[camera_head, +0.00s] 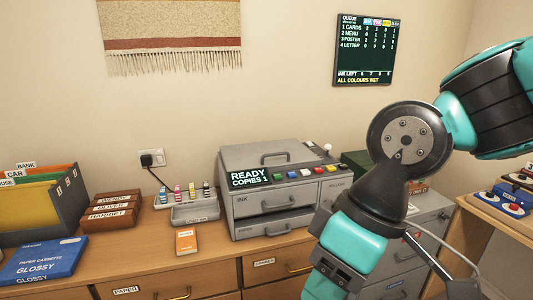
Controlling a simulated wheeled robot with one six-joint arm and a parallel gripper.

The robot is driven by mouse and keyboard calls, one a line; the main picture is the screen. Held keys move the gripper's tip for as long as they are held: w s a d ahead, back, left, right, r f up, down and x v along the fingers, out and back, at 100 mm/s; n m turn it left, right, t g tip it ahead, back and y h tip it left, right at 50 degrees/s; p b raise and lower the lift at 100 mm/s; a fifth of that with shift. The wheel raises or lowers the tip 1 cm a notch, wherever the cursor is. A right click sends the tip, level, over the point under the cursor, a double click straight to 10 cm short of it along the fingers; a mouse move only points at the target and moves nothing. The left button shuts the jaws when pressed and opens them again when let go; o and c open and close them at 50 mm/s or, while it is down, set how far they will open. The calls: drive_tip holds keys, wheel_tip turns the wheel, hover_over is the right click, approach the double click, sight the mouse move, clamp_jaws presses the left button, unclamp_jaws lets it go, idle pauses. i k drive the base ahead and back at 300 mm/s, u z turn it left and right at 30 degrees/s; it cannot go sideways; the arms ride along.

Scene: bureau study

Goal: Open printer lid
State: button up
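The grey printer (275,215) stands on the wooden sideboard in the middle of the view. Its lid (272,154) looks closed and has a dark bar handle (275,157) on its front. A display on the front reads READY COPIES 1, with a row of coloured buttons (305,172) beside it. Below are drawers with handles, one marked INK. My teal and black arm reaches in from the right and hides the printer's right side. The fingertips of my gripper are not visible; the arm runs out at the bottom edge.
A grey cabinet (425,225) stands right. A queue board (364,50) hangs above.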

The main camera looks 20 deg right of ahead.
sight(288, 154)
drive_tip(key=k, duration=0.6)
drive_tip(key=u, duration=0.5)
drive_tip(key=i, duration=1.75)
drive_tip(key=z, duration=0.55)
